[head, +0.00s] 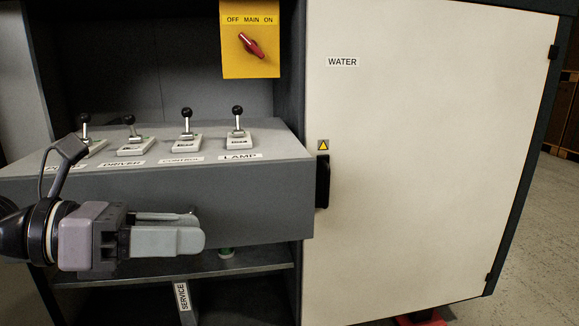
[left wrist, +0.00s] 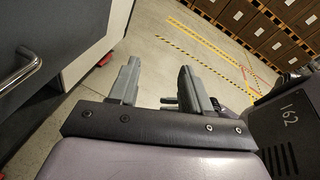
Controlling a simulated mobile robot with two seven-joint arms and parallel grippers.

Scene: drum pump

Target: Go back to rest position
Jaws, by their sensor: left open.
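My left gripper (head: 178,228) reaches in from the left in the head view, in front of the grey control console (head: 250,200). It points right, below the console's top face and apart from the lever switches. In the left wrist view its two fingers (left wrist: 160,85) stand apart with only floor between them, so it is open and empty. My right gripper is in neither view.
Several black-knobbed levers (head: 186,128) stand on the console. A red main switch (head: 251,45) sits on a yellow plate above. A white WATER door (head: 430,150) fills the right. Shelved boxes (left wrist: 240,15) stand beyond open floor with yellow tape.

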